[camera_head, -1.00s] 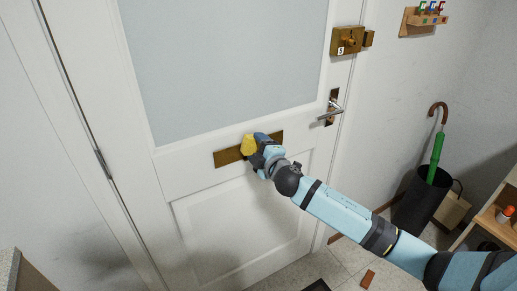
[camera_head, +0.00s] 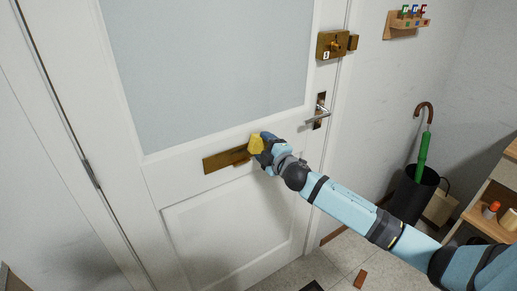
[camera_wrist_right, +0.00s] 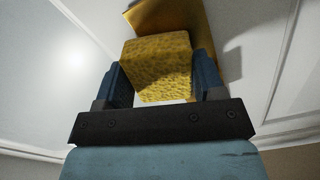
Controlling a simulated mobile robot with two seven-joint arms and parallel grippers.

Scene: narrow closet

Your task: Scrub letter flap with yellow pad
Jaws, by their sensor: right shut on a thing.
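The brass letter flap (camera_head: 222,161) is a wide plate on the white door, below the frosted pane. My right gripper (camera_head: 262,146) is shut on the yellow pad (camera_head: 256,144) at the right end of the flap. In the right wrist view the yellow pad (camera_wrist_right: 157,68) sits between the two blue fingers of the gripper (camera_wrist_right: 158,82). The brass flap (camera_wrist_right: 180,18) shows behind the pad. I cannot tell whether pad and flap touch. The pad and gripper hide the flap's right end. My left gripper is not in view.
The door handle (camera_head: 318,113) and brass lock (camera_head: 334,44) are up and right of the gripper. An umbrella stand (camera_head: 411,195) with a green umbrella and a wooden shelf (camera_head: 482,218) stand at the right. A key rack (camera_head: 404,25) hangs on the wall.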

